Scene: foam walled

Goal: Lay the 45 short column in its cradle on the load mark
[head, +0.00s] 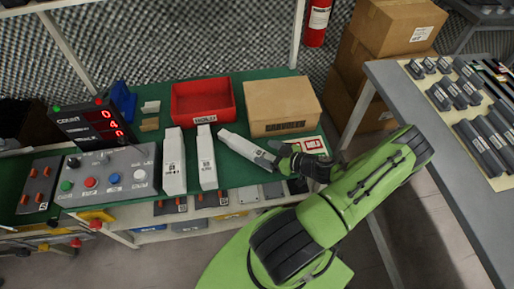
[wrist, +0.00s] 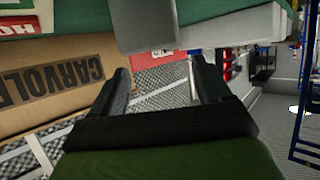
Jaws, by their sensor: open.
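A pale column (head: 248,149) with a dark label lies slanted on the green bench in the head view, its near end by my gripper (head: 278,157). Two more white labelled columns, one at left (head: 174,163) and one in the middle (head: 207,158), stand beside it. In the wrist view my gripper (wrist: 161,68) is open, with nothing seen between the fingers. A grey block (wrist: 145,24) shows just beyond the fingertips; I cannot tell whether it touches them. A red-and-white sign (head: 309,145) lies right of my gripper. I cannot make out the 45 marking, cradle or load mark.
A cardboard box (head: 283,104) and a red bin (head: 203,101) stand at the bench's back. A control panel (head: 110,175) and a counter display (head: 94,122) are at left. A grey table (head: 425,130) with dark blocks stands at right.

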